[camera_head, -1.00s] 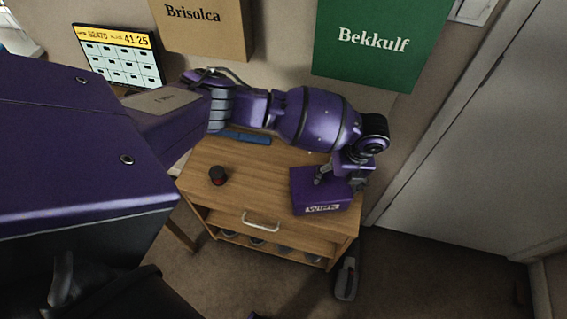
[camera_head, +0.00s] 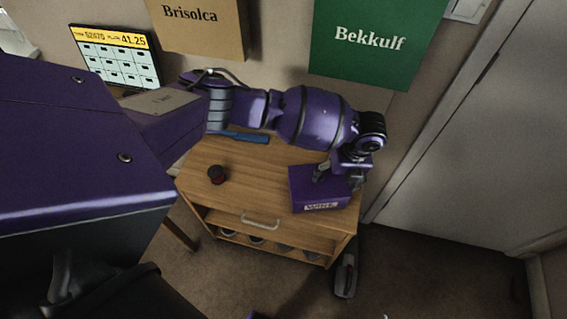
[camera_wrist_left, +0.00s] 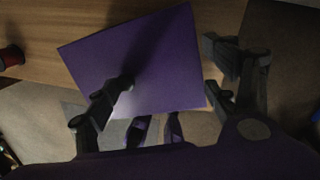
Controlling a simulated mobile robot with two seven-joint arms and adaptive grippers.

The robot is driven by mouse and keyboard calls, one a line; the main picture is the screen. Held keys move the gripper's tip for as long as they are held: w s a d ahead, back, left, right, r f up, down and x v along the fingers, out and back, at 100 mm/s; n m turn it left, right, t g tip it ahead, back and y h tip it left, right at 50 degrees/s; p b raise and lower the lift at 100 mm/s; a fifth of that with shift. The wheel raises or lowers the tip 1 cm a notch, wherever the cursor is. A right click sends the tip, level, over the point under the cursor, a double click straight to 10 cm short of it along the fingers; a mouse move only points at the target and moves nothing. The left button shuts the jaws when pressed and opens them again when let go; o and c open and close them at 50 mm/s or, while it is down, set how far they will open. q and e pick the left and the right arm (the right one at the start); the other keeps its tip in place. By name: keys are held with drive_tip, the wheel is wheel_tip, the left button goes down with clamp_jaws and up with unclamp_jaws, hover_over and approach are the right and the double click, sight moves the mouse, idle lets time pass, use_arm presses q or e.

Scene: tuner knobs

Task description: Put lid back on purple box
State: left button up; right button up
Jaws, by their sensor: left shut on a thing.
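The purple box (camera_head: 305,206) with a white "WINE" label stands at the right front of the wooden cart. Its flat purple top, which looks like the lid (camera_head: 303,178), covers it; I cannot make out a seam. My left gripper (camera_head: 337,180) reaches down at the right end of the box, shut on the lid. In the left wrist view the purple panel (camera_wrist_left: 160,55) lies under the gripper (camera_wrist_left: 170,86). One finger is over the panel and the other is by its right edge. The exact contact is hard to see. My right gripper is not in view.
The wooden cart (camera_head: 250,185) has a white drawer handle and a lower shelf with several round things. A dark red and black knob-like piece (camera_head: 217,175) and a blue bar (camera_head: 245,137) lie on it. A grey device (camera_head: 345,277) stands on the floor beside it. The cart's middle is free.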

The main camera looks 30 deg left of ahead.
use_arm(q)
drive_tip(key=shift+f, duration=0.2)
idle(0.7)
drive_tip(key=o, duration=1.1)
drive_tip(key=shift+d+r, duration=0.1)
drive_tip(key=shift+r, duration=0.1)
drive_tip(key=r, duration=0.3)
drive_tip(key=d+r, duration=0.1)
drive_tip(key=r, duration=0.3)
drive_tip(key=d+r, duration=0.1)
drive_tip(key=r, duration=0.3)
drive_tip(key=shift+r, duration=0.25)
